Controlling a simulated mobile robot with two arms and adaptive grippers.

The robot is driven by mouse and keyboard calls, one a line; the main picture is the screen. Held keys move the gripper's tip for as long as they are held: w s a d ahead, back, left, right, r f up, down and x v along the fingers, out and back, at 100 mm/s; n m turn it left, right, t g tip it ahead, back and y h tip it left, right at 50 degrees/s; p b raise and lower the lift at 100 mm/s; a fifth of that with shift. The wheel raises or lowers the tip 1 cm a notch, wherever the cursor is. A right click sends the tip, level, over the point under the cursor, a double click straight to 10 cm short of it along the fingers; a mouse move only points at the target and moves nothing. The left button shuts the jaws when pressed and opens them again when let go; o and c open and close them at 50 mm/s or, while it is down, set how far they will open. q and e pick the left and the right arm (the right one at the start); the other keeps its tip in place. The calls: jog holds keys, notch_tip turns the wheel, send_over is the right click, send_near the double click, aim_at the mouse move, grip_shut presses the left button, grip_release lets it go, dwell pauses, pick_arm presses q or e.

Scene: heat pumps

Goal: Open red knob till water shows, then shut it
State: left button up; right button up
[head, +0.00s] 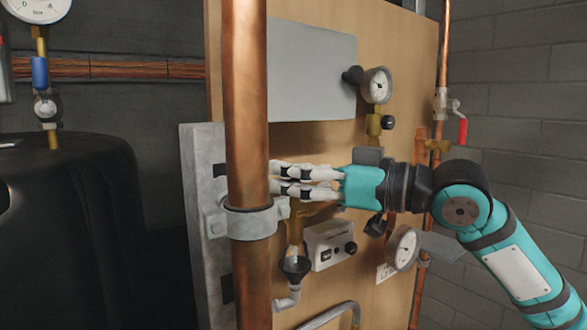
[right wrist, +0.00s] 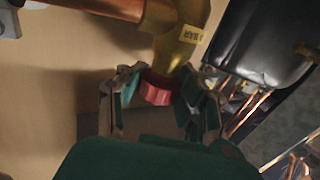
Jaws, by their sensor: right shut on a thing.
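The red knob (right wrist: 156,90) shows in the right wrist view below a brass valve body (right wrist: 180,45) with a yellow label. My right gripper (right wrist: 158,92) is shut on the knob, with a finger on each side. In the head view my right gripper (head: 276,178) reaches in from the right, its fingertips close by the thick copper pipe. The red knob is hidden there. A black funnel (head: 295,267) sits under a brass outlet below the gripper; I cannot make out water in it. My left gripper is not in view.
A thick vertical copper pipe (head: 247,100) with a grey clamp stands in front of the wooden board (head: 320,250). Gauges (head: 376,86) and a white control box (head: 329,244) are mounted near my arm. A red-handled valve (head: 462,130) is at right, a black tank (head: 70,230) at left.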

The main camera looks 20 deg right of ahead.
jog(key=m+t+h, duration=0.1)
jog(key=h, duration=0.1)
jog(key=m+t+h+p, duration=0.1)
jog(key=m+t+h, duration=0.1)
jog(key=shift+s+a+m+t, duration=0.1)
jog(key=shift+a+m+t, duration=0.05)
jog(key=shift+m+t, duration=0.15)
jog(key=shift+f+m+t+h+p, duration=0.1)
jog(key=shift+m+t+h+p, duration=0.35)
jog(key=shift+m+h, duration=0.8)
jog(key=shift+m+t+h+p, duration=0.25)
jog(key=shift+m+t+h, duration=0.35)
jog(key=shift+h, duration=1.15)
jog(key=shift+m+h, duration=0.25)
jog(key=shift+h, duration=0.05)
jog(key=o, duration=0.9)
jog(key=shift+o, duration=0.3)
jog(key=shift+d, duration=0.2)
